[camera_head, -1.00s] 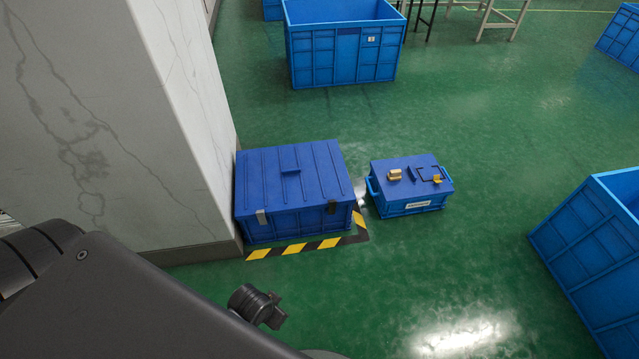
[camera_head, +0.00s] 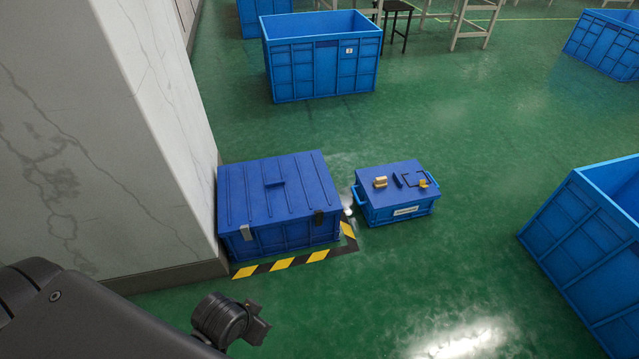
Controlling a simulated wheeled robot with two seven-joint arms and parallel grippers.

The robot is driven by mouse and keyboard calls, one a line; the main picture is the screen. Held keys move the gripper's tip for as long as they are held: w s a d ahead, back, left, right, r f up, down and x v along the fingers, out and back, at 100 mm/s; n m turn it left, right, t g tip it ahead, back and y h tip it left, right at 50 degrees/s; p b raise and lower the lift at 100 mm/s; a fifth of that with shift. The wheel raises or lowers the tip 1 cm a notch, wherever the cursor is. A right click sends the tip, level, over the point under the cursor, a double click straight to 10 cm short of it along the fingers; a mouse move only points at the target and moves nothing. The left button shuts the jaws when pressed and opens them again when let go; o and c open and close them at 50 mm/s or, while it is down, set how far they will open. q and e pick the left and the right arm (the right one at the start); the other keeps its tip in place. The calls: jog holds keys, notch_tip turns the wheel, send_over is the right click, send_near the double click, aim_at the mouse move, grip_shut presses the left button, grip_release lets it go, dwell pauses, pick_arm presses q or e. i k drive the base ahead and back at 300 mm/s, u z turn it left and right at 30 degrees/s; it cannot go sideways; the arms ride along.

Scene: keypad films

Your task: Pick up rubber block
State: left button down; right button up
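A small tan block (camera_head: 380,182), which looks like the rubber block, lies on the flat lid of a small blue box (camera_head: 394,201) on the floor. A dark blue piece (camera_head: 398,180), a thin dark frame and a small yellow piece (camera_head: 423,184) are on the same lid, right of the block. The block is too small in view to tell its material. A dark part of my own body fills the lower left, with a round dark piece at its end. I see no fingers of either gripper.
A larger lidded blue crate (camera_head: 277,205) stands just left of the small box, beside a marble pillar (camera_head: 110,130). Yellow-black tape (camera_head: 283,264) edges it. Open blue bins stand behind (camera_head: 320,75) and at right (camera_head: 590,240). Green floor (camera_head: 430,270) in front is clear.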

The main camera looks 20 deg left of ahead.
aim_at(381, 182)
jog(key=u, duration=0.5)
jog(key=i, duration=1.35)
jog(key=z, duration=0.8)
jog(key=i, duration=0.5)
jog(key=z, duration=0.45)
